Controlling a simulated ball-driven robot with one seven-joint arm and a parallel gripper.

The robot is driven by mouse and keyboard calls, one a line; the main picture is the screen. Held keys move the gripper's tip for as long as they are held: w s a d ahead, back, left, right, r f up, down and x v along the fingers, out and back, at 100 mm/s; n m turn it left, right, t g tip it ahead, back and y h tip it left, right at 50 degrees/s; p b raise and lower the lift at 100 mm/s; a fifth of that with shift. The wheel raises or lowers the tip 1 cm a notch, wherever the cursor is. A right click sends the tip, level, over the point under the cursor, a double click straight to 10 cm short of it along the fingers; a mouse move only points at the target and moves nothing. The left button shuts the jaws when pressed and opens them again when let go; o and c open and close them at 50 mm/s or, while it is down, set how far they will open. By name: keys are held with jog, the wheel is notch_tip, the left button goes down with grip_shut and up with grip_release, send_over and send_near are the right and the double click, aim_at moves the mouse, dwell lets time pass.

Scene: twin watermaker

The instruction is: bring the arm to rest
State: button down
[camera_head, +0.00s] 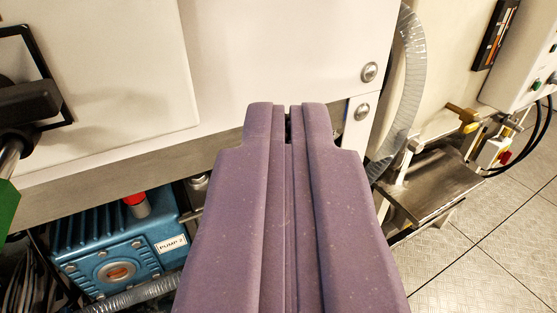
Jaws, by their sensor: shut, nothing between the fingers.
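My gripper (289,112) reaches up from the bottom middle of the view. Its two purple fingers lie side by side with only a thin seam between them. It is shut and I see nothing held at its tips. Behind the tips is a white cabinet panel (280,60); I cannot tell how far the tips are from it. The rest of my arm is not in view.
Below the cabinet at left is a blue pump (115,250) labelled "PUMP 2", with a red cap (134,198). A black handle (30,103) juts in at far left. A ribbed clear hose (408,85) and steel shelf (432,183) stand right. Tiled floor (500,260) is clear lower right.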

jog(key=s+d, duration=0.2)
jog(key=s, duration=0.2)
jog(key=w+a+r+h+b, duration=0.1)
jog(key=w+a+r, duration=0.2)
jog(key=r, duration=0.5)
jog(key=w+a+r+h+b, duration=0.15)
jog(key=w+a+r, duration=0.25)
jog(key=r, duration=0.4)
jog(key=s+a+r+m+h+b, duration=0.1)
jog(key=s+a+r+h+b, duration=0.1)
jog(key=a+r, duration=1.35)
jog(key=s+a+r+g+y, duration=0.1)
jog(key=s+a+r, duration=0.3)
jog(key=s+a, duration=0.3)
jog(key=s+a+r+n+y+b, duration=0.1)
jog(key=s+a+r+y, duration=0.1)
jog(key=s+a+r, duration=0.2)
jog(key=s+a+r+g+y+b, duration=0.1)
jog(key=s+a+r, duration=0.3)
jog(key=s+a, duration=0.7)
jog(key=shift+a+n+g+y, duration=0.3)
jog(key=shift+a+y, duration=0.4)
jog(key=shift+y, duration=0.05)
jog(key=c, duration=1.8)
grip_release()
